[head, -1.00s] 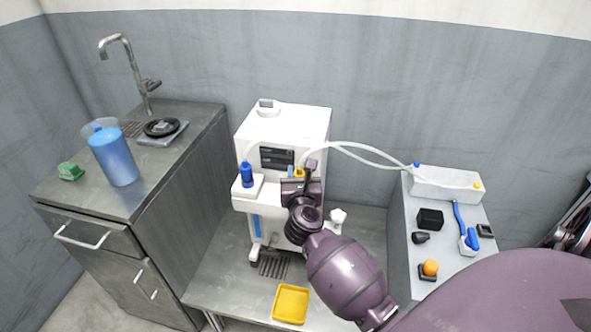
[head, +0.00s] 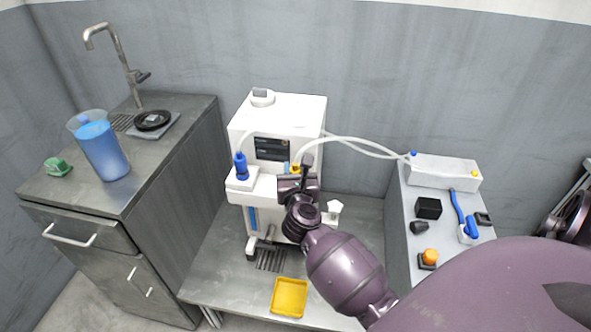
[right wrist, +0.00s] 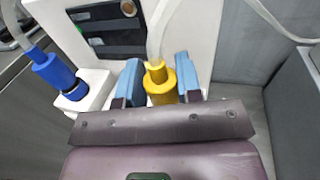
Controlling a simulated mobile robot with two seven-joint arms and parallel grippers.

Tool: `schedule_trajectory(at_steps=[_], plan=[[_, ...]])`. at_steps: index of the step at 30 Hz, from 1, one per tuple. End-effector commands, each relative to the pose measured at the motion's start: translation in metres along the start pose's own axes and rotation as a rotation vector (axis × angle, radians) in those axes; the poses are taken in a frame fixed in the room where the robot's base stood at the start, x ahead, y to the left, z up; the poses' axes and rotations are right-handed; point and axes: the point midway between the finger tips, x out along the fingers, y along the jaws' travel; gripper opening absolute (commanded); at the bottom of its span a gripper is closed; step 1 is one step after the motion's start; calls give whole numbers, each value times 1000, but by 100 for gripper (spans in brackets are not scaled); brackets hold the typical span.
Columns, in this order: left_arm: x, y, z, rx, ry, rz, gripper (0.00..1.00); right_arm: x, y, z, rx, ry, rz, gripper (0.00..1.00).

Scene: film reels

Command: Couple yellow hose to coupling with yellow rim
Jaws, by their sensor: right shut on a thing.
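My right gripper (head: 294,174) is shut on the yellow hose end (head: 297,168), in front of the white machine (head: 282,113). In the right wrist view its two blue fingertips (right wrist: 159,84) stand on either side of the yellow hose end (right wrist: 161,88), which is upright with its pale tube rising from the top. The coupling with the yellow rim is not visible; the gripper and hose end may hide it. I cannot tell whether the hose end touches a coupling. My left gripper is not in view.
A blue hose end (head: 240,165) stands on the machine's left ledge (head: 237,185). Pale hoses (head: 365,146) run right to a white box (head: 445,174). A yellow tray (head: 289,297) lies in front. A blue jug (head: 104,151) stands on the left counter.

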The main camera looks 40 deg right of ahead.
Motion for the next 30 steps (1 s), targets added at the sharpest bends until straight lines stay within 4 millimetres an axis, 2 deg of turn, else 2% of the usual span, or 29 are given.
schedule_trajectory(at_steps=[30], plan=[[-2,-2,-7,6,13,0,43,0,0,1,2,0,0,8]])
